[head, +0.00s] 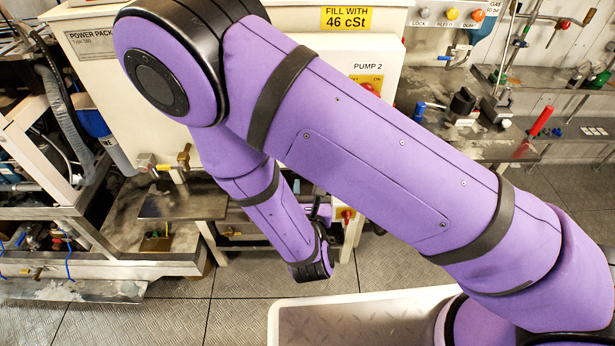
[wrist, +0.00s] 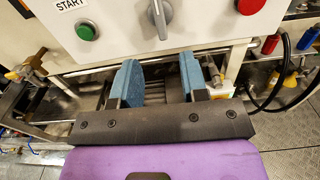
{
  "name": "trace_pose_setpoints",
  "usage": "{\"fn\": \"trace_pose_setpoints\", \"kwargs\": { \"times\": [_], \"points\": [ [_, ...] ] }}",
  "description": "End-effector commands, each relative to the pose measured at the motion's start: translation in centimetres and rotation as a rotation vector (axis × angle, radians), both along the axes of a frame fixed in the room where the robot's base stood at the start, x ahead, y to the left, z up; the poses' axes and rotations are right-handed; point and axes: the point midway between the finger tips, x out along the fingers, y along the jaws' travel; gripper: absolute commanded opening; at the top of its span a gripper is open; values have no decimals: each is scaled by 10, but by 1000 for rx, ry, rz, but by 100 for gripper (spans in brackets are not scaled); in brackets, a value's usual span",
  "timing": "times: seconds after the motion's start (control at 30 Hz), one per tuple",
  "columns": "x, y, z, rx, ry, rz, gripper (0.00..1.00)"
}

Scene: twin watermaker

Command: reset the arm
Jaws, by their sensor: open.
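My purple arm crosses the head view from the lower right to the upper left, then bends down toward the floor in front of the power pack. My gripper (wrist: 158,82) shows in the wrist view with two blue-padded fingers apart and nothing between them. In the head view the fingers are mostly hidden behind the wrist. Just beyond the fingers in the wrist view is a pale control panel with a green button (wrist: 87,31), a grey selector knob (wrist: 160,16) and a red button (wrist: 248,5).
The power pack cabinet (head: 95,62) stands behind my arm, with valves (head: 165,162) below it. A bench (head: 455,130) with a red-handled tool (head: 541,121) is at the right. A pale tray (head: 290,310) is at the bottom. Tiled floor (head: 240,283) is clear beneath the wrist.

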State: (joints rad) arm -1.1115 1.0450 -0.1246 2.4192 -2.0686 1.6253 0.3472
Motion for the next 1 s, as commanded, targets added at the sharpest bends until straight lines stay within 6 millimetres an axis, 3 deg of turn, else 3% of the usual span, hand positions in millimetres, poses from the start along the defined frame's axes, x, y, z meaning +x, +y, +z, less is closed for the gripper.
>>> {"fn": "trace_pose_setpoints", "kwargs": {
  "times": [0.67,0.87,1.0],
  "points": [
    [0,-4,6,9,-6,-24,40],
    [21,-36,51,88,-41,-229,40],
    [33,-75,92,179,-65,-443,40]
  ]
}}
